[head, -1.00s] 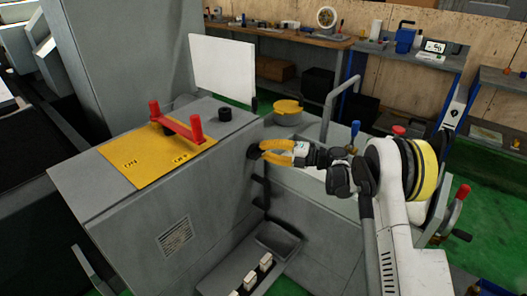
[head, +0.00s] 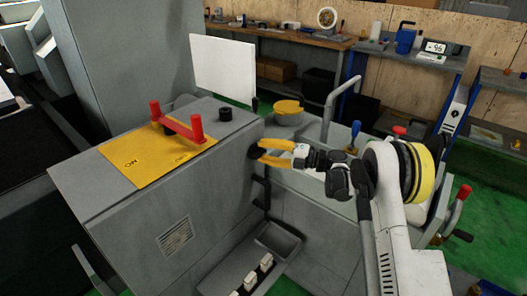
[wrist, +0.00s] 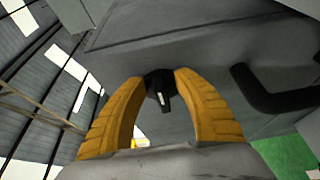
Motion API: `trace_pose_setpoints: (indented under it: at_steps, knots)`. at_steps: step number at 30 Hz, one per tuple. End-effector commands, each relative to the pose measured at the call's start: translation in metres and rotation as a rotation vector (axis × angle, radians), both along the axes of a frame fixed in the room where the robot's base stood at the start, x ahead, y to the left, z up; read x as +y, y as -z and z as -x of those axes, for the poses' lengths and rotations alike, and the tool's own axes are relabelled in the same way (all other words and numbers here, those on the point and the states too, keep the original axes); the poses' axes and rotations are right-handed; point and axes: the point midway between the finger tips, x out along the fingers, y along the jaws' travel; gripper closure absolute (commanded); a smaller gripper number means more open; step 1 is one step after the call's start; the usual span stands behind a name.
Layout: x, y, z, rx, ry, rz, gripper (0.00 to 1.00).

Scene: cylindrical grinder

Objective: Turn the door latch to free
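The door latch is a small black knob with a white mark (wrist: 162,92) on the grey door face, seen in the wrist view. In the head view it shows as a dark spot (head: 253,152), partly hidden by my fingers. My gripper (head: 262,152) has yellow fingers and reaches it from the right. In the wrist view the gripper's two fingertips (wrist: 162,78) converge on either side of the knob and appear to touch it. The knob's white mark points almost straight down in that view.
A black handle (wrist: 275,92) sits beside the latch, at the right in the wrist view. The grey cabinet carries a yellow plate (head: 140,160) and a red handle (head: 176,124) on top. A grey tray (head: 277,241) lies below. A workbench (head: 285,36) stands behind.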

Motion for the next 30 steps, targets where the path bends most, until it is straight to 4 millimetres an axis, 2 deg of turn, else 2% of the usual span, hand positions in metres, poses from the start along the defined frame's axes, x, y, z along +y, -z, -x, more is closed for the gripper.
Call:
trace_pose_setpoints:
  at_steps: [5, 8, 21, 25, 30]
  knots:
    - [-0.002, 0.000, 0.000, 0.000, 0.002, 0.000, 0.64]
    - [-0.011, 0.000, 0.001, 0.000, 0.004, 0.000, 0.64]
    - [-0.097, 0.001, 0.026, 0.000, 0.004, 0.000, 0.64]
    - [-0.111, 0.001, 0.030, 0.000, 0.002, 0.000, 0.64]
    - [-0.116, 0.001, 0.032, 0.000, 0.000, 0.000, 0.64]
